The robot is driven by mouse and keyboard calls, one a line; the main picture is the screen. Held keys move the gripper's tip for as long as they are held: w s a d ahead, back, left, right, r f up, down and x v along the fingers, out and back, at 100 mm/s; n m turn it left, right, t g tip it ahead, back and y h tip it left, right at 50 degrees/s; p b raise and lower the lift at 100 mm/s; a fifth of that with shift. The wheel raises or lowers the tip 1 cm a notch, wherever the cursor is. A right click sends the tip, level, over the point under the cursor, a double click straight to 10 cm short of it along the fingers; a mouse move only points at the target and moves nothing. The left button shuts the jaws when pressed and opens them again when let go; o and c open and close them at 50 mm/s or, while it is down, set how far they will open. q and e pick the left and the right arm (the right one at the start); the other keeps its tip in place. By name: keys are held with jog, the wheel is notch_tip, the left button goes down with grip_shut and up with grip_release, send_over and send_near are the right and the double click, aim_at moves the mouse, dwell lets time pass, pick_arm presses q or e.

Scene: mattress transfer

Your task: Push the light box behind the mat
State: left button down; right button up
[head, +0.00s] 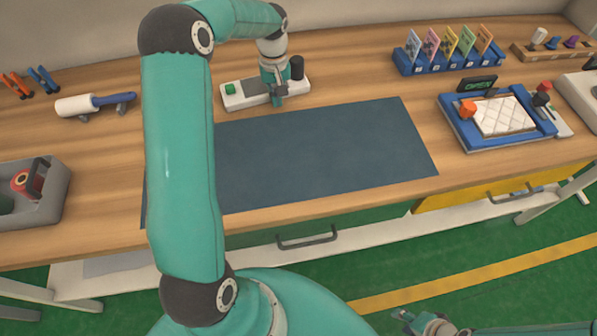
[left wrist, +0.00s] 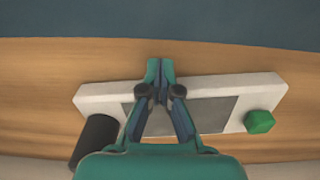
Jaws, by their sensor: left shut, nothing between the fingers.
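The light box (head: 237,99) is a low white slab with a grey panel and a green button (head: 230,89) on its left end. It lies behind the dark blue mat (head: 330,150), with a strip of bare wood between them in the left wrist view (left wrist: 270,84). My left gripper (head: 279,101) is shut and empty over the box's middle. Its fingertips (left wrist: 160,66) reach past the box's mat-side edge; contact is unclear. My arm hides the mat's left part. My right gripper (head: 407,318) is low at the bottom, away from the bench; its jaws are unclear.
A black cylinder (head: 297,67) stands at the box's right end. A card rack (head: 450,60) and a blue tray fixture (head: 470,131) are to the right. A lint roller (head: 75,106) and a grey bin (head: 55,195) are left. The visible mat is bare.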

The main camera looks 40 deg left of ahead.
aim_at(281, 115)
pick_arm(q)
jog(key=shift+s, duration=0.1)
jog(key=shift+s+d+f+b, duration=0.1)
jog(key=shift+d+b, duration=0.25)
jog(key=shift+d, duration=0.05)
jog(key=shift+s+d+f+b, duration=0.1)
jog(key=shift+s+d+b, duration=0.3)
jog(key=shift+d, duration=0.2)
jog(key=shift+s+d+f+b, duration=0.1)
jog(key=shift+s+d+b, duration=0.2)
jog(key=shift+d+b, duration=0.2)
notch_tip(281, 115, up, 10)
jog(key=shift+s+d+r, duration=0.15)
jog(key=shift+s+r, duration=0.1)
jog(key=shift+s, duration=0.05)
